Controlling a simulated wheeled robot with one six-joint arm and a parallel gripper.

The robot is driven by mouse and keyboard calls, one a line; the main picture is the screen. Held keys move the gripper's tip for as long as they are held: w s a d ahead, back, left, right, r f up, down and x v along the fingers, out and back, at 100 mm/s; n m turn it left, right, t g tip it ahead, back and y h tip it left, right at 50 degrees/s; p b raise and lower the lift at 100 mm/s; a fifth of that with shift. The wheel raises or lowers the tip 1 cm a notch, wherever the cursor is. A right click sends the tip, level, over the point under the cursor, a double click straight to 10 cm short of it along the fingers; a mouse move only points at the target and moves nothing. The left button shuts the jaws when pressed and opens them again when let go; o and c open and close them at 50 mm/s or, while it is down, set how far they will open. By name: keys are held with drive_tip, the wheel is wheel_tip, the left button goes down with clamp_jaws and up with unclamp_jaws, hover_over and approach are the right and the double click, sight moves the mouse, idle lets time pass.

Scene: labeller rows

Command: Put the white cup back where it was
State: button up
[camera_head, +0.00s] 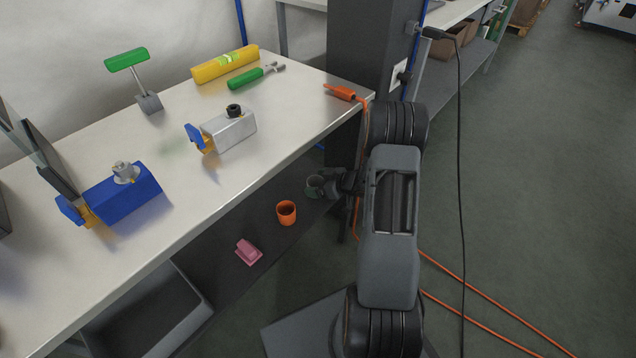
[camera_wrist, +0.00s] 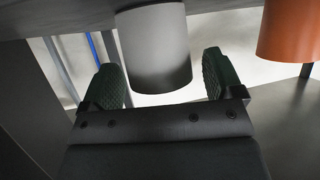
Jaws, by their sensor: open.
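The white cup (camera_wrist: 155,45) looks light grey in shadow in the wrist view. It reaches down from the upper edge of that picture, against a dark surface. My gripper (camera_wrist: 158,62) is open, with one dark green finger on each side of the cup. A gap shows at the right finger; the left finger lies close to the cup's edge, and I cannot tell whether they touch. In the head view my gripper (camera_head: 317,185) is at the low shelf under the table, and the cup cannot be made out clearly there.
An orange cup (camera_head: 287,213) stands on the dark lower shelf (camera_head: 215,277), close to my gripper; it also shows in the wrist view (camera_wrist: 289,28). A pink block (camera_head: 249,252) lies nearby. The table (camera_head: 175,205) overhangs the shelf. An orange cable (camera_head: 480,287) runs across the floor.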

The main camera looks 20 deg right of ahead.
drive_tip(key=shift+r, duration=0.1)
drive_tip(key=shift+r, duration=0.2)
drive_tip(key=p+v, duration=0.4)
drive_tip(key=v, duration=0.8)
